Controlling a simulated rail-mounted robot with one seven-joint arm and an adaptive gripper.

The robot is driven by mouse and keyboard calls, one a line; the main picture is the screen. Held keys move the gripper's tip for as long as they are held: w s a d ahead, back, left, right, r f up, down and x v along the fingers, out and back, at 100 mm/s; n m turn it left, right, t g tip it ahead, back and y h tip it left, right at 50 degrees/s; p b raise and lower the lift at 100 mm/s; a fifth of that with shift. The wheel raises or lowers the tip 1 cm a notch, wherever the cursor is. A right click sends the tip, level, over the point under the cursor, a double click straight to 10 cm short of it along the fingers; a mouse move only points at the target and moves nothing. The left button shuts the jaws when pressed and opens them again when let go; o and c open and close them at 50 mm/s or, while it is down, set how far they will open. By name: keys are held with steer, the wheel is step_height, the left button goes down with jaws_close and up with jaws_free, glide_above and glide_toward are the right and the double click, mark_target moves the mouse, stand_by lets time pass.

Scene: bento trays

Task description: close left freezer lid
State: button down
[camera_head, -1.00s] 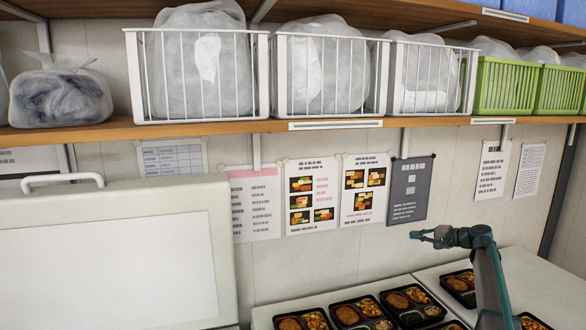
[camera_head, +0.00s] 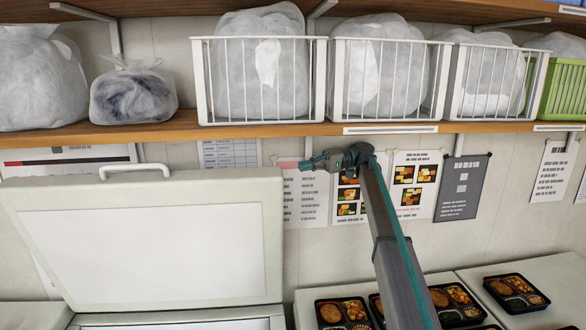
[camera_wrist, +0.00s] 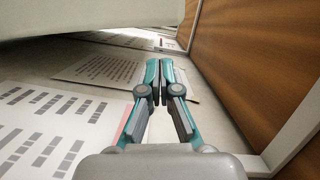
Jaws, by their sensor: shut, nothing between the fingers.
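The left freezer lid (camera_head: 60,230) stands raised and open, tilted back toward the wall, in the left half of the head view. A white handle (camera_head: 134,170) sits on its top edge. Below it, the freezer's opening rim (camera_head: 200,322) just shows at the bottom edge. My gripper (camera_head: 303,165) is shut and empty. It points left, just right of the lid's upper right corner, at about the height of the lid's top edge. In the wrist view the shut fingers (camera_wrist: 166,66) point along the wall, and the pale lid (camera_wrist: 80,18) fills the upper left.
A wooden shelf (camera_head: 260,128) with white wire baskets (camera_head: 260,85) and bags runs above my gripper. Posters (camera_head: 415,185) hang on the wall behind. Several bento trays (camera_head: 516,292) lie on the closed white surface at the right.

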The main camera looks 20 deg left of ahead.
mark_target(277, 171)
steer(key=b+x, duration=0.1)
steer(key=x, duration=0.3)
steer(key=b+x, duration=0.1)
steer(key=x, duration=0.3)
steer(key=shift+s+a+r, duration=0.15)
steer(key=shift+s, duration=0.1)
steer(key=shift+s+a, duration=0.35)
steer(key=shift+a, duration=0.1)
steer(key=shift+f, duration=0.25)
